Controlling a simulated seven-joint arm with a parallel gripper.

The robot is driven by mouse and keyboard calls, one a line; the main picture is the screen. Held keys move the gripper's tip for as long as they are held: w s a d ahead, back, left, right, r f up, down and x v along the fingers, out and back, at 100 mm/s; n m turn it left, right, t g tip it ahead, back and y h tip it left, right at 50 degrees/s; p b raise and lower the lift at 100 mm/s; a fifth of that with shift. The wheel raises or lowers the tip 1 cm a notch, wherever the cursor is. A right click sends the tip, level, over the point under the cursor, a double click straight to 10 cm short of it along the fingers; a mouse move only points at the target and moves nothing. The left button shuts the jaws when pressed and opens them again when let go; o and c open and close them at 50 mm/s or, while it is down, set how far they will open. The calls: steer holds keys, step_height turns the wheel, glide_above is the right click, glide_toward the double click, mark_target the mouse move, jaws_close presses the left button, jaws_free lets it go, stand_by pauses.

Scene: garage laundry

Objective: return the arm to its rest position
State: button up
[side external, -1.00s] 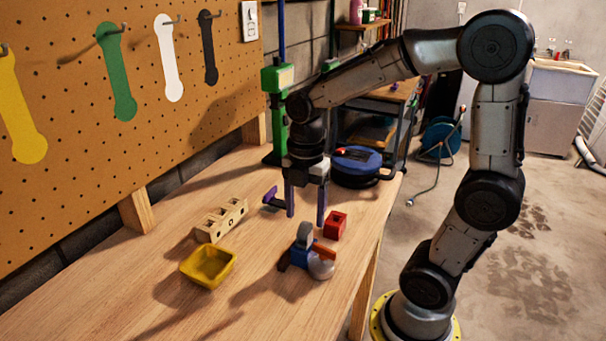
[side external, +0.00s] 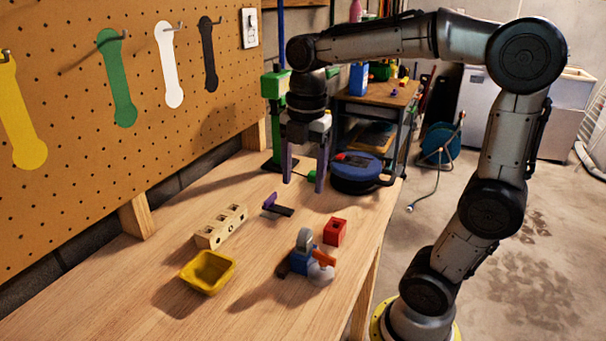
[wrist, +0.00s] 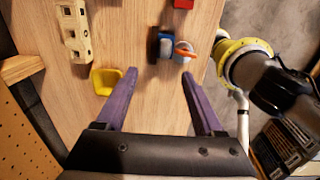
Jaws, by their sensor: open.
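My gripper (side external: 303,183) is open and empty, above the wooden workbench (side external: 120,290). Its two purple fingers point down with a gap between them, and nothing is between them. In the wrist view my gripper (wrist: 160,103) also shows spread, over bare wood. A dark tool with a purple end (side external: 279,208) lies on the bench below and left of the fingers. My arm is raised in a bent arch from its yellow-ringed base at the right.
On the bench are a wooden block with holes (side external: 221,226), a yellow bowl (side external: 208,271), a red block (side external: 336,231) and a blue-and-grey device (side external: 303,258). A pegboard (side external: 160,140) runs along the left.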

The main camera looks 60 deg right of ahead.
steer(key=shift+a, duration=0.1)
steer(key=s+a+f+m+t, duration=0.2)
steer(key=s+m, duration=0.3)
steer(key=m, duration=0.4)
steer(key=s+a+f+m+t, duration=0.2)
steer(key=s+m, duration=0.3)
steer(key=m, duration=0.4)
steer(key=shift+a+t, duration=0.45)
steer(key=shift+t, duration=0.05)
stand_by(0.8)
